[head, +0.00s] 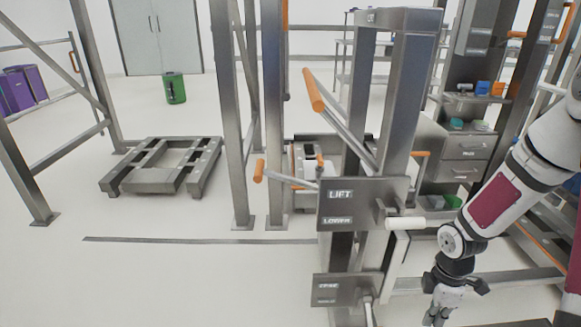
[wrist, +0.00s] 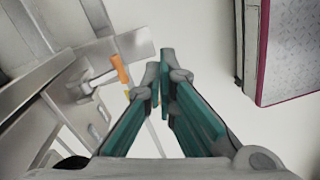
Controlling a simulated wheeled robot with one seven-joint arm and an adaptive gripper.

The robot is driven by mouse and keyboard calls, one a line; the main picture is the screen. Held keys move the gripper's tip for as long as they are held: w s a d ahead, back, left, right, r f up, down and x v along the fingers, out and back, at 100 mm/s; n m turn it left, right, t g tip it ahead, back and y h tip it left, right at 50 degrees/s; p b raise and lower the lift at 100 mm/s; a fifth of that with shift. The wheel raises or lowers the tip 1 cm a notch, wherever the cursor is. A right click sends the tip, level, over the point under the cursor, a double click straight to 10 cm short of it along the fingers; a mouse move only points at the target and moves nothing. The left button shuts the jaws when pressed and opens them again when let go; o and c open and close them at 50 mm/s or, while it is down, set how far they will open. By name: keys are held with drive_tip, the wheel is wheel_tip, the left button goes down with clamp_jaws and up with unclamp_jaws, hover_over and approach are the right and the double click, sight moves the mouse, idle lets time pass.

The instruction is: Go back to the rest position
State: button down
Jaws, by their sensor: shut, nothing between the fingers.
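My gripper (head: 438,315) hangs at the lower right of the head view, pointing down, at the end of my white and dark arm. In the wrist view my gripper (wrist: 160,85) shows two teal-padded fingers with the tips together and nothing between them. The lift stand, with its LIFT plate (head: 360,203), is to the left of my gripper and apart from it. A white-handled lever (head: 405,223) sticks out from the plate toward my arm. An orange-tipped lever (wrist: 120,70) shows left of the fingers in the wrist view.
Steel posts (head: 232,120) and a long orange-tipped lever (head: 314,90) stand left of my arm. A drawer cabinet (head: 465,150) is behind it. A low metal pallet frame (head: 150,180) and a green bin (head: 174,88) are farther left. Open floor lies at the lower left.

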drive_tip(key=s+a+r+m+h, duration=0.1)
drive_tip(key=s+a+r+m, duration=0.2)
drive_tip(key=r, duration=0.8)
drive_tip(key=s+a+r+m+h, duration=0.15)
drive_tip(key=s+r+m, duration=0.3)
drive_tip(key=r, duration=0.65)
drive_tip(key=s+a+r+m+t+y, duration=0.1)
drive_tip(key=s+a+r+m, duration=0.35)
drive_tip(key=s, duration=0.45)
drive_tip(key=s+a+r+m+y, duration=0.2)
drive_tip(key=s+a+r+m, duration=0.1)
drive_tip(key=s+a+r, duration=0.4)
wheel_tip(320, 180, up, 27)
drive_tip(key=s+d+t+p, duration=0.1)
drive_tip(key=t+p, duration=0.3)
drive_tip(key=p, duration=2.3)
drive_tip(key=shift+d, duration=0.2)
drive_tip(key=shift+d+r+h, duration=0.1)
drive_tip(key=shift+d+h, duration=0.05)
drive_tip(key=shift+h, duration=0.1)
